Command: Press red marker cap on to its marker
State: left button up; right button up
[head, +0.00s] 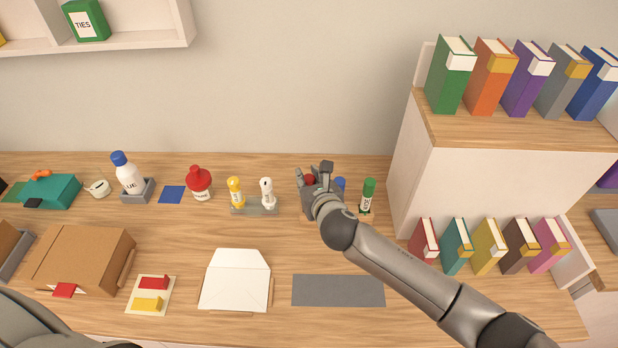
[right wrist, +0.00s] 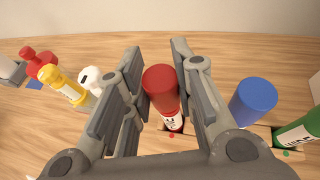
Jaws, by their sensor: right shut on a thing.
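The red marker cap (right wrist: 160,82) is between the fingers of my right gripper (right wrist: 160,90) in the right wrist view. The gripper is shut on the cap. The red marker (right wrist: 173,122), with a white label, stands directly below the cap and in line with it. I cannot tell whether the cap is fully seated. In the head view my right gripper (head: 317,178) is at the back of the desk, and only a bit of red (head: 309,180) shows behind its fingers. My left gripper is not in view.
A blue marker (right wrist: 254,100) and a green marker (head: 368,194) stand close to the right of the gripper. Yellow and white bottles (head: 236,190) stand to the left. A grey mat (head: 338,291) lies in front. A shelf unit with books (head: 432,185) stands at right.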

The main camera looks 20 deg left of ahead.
jog(key=shift+f+b, duration=0.3)
jog(key=shift+f, duration=0.3)
jog(key=o, duration=0.7)
jog(key=shift+o, duration=0.2)
jog(key=v, duration=1.2)
jog(key=shift+f, duration=0.1)
